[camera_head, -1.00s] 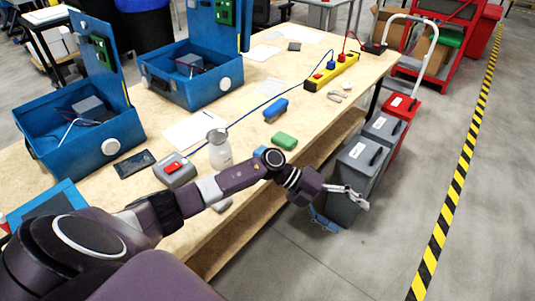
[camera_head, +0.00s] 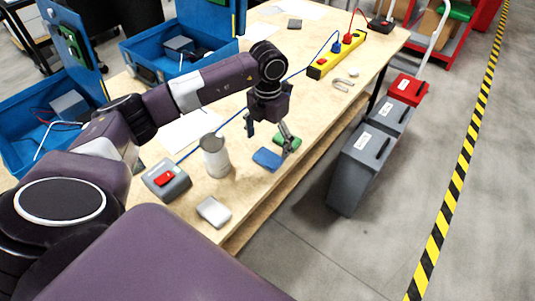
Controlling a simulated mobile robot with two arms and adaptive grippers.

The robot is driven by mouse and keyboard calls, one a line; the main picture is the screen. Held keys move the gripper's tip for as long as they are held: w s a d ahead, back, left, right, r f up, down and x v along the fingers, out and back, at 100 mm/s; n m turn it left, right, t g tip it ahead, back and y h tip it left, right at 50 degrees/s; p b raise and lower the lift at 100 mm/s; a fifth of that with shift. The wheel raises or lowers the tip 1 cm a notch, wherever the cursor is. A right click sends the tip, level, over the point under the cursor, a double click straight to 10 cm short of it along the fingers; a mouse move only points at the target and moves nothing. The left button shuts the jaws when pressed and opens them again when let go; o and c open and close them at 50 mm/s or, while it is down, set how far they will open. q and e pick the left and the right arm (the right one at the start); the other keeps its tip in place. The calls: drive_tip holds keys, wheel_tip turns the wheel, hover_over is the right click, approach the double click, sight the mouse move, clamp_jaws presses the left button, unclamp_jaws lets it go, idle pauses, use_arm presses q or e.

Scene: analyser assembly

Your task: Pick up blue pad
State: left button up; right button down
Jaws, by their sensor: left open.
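A flat blue pad (camera_head: 268,159) lies on the wooden table near its front edge. A green pad (camera_head: 284,142) lies just behind it to the right, partly covered by a finger. My left gripper (camera_head: 271,141) is open and points down above the table, its fingers spread just behind and above the blue pad. Nothing shows between its fingers, and I cannot tell whether a fingertip touches the green pad. My right gripper is not in view.
A yellow power strip (camera_head: 337,55) lies behind. Grey bins (camera_head: 361,168) stand on the floor at right.

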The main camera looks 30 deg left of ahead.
sight(269, 155)
use_arm(q)
drive_tip(key=shift+d+f, duration=0.1)
drive_tip(key=shift+f, duration=0.4)
drive_tip(key=f, duration=0.1)
drive_tip(key=f+p, duration=0.1)
drive_tip(key=f, duration=0.1)
drive_tip(key=shift+w, duration=0.25)
drive_tip(key=shift+f, duration=0.8)
drive_tip(key=shift+w, duration=0.1)
drive_tip(key=c, duration=1)
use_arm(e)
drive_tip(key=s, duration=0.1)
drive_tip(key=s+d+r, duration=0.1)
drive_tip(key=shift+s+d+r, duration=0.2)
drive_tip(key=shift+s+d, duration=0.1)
